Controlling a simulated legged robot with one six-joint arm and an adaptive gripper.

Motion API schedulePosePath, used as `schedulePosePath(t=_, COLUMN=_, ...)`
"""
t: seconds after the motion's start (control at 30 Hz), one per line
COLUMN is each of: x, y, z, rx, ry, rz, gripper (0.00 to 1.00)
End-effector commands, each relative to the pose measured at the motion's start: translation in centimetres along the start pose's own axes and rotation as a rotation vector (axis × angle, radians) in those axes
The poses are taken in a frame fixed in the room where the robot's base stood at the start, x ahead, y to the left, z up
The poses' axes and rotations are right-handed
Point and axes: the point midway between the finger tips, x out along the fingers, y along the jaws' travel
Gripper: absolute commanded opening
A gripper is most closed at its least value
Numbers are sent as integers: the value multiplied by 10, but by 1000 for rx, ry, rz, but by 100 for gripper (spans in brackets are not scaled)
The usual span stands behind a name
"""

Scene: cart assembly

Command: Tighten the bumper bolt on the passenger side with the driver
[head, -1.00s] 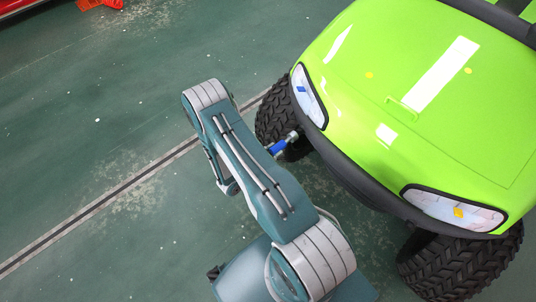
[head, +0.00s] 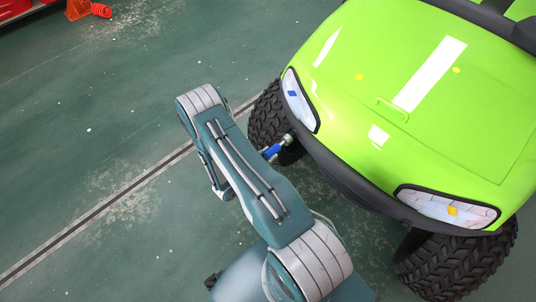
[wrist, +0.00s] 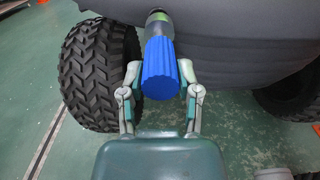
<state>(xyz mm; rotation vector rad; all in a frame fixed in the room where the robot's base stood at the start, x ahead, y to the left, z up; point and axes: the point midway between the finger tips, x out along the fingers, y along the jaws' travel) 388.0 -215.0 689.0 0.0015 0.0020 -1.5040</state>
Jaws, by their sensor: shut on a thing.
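My gripper (wrist: 160,85) is shut on the blue ribbed handle of the driver (wrist: 159,66) in the wrist view, with a finger on each side. The driver points away from me toward the dark grey bumper (wrist: 235,40). The bumper bolt is not visible; the driver's tip hides that spot. The gripper fingers are hidden behind my arm in the head view.
The green cart (head: 440,110) fills the right of the head view. Its left front tyre (head: 266,118) and right front tyre (head: 465,262) stand beside the bumper. The green floor (head: 90,150) at the left is clear, with an orange object (head: 80,8) far back.

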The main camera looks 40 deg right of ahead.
Motion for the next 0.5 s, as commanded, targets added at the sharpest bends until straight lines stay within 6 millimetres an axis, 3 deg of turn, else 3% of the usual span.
schedulePosePath(t=0.5, x=14, y=0, z=0, rx=0, ry=-1, rz=-1, gripper=0)
